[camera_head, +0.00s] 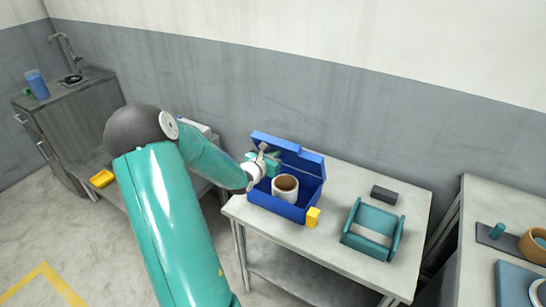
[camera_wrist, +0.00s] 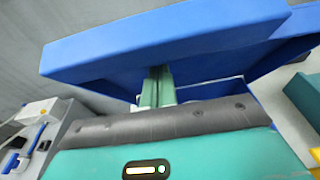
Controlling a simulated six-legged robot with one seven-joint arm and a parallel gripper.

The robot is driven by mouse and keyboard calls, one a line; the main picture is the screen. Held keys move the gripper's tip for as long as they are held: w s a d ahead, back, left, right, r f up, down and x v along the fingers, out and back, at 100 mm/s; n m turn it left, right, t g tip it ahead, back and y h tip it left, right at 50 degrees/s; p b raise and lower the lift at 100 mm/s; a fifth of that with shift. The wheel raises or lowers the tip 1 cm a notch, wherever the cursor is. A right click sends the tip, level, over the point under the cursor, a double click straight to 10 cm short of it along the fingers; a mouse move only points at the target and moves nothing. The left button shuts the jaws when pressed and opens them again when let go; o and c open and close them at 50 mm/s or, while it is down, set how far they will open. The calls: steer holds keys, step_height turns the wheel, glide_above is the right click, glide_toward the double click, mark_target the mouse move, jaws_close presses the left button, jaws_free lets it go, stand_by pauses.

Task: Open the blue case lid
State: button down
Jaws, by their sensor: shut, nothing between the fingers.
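The blue case (camera_head: 283,207) stands on the grey table. Its blue lid (camera_head: 290,148) is raised at the back, leaving the inside in view. A white cylinder with a brown top (camera_head: 285,187) stands inside the case. A yellow piece (camera_head: 313,217) is at its front right corner. My gripper (camera_head: 270,155) is at the left end of the lid. In the wrist view the lid (camera_wrist: 170,40) spans the top, and my gripper (camera_wrist: 157,88) has its teal fingers together and empty, reaching to the lid's lower edge. I cannot tell whether they touch it.
A teal cradle (camera_head: 372,232) and a dark block (camera_head: 384,194) are on the same table, right of the case. Another table (camera_head: 480,205) at the right holds a teal peg and an orange round thing. A wall is close behind. A sink cabinet (camera_head: 75,120) stands far left.

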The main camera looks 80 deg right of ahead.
steer(key=shift+s+d+r, duration=0.1)
steer(key=shift+s+d, duration=0.2)
steer(key=shift+d, duration=0.45)
steer(key=shift+s+d+r, duration=0.1)
steer(key=shift+s+d, duration=0.2)
steer(key=shift+d, duration=0.45)
steer(key=shift+f, duration=0.1)
steer(key=shift+x, duration=1.95)
steer(key=f+v, duration=0.2)
steer(key=v, duration=1)
steer(key=shift+w+a, duration=0.25)
steer(key=shift+a, duration=0.35)
steer(key=shift+f, duration=0.1)
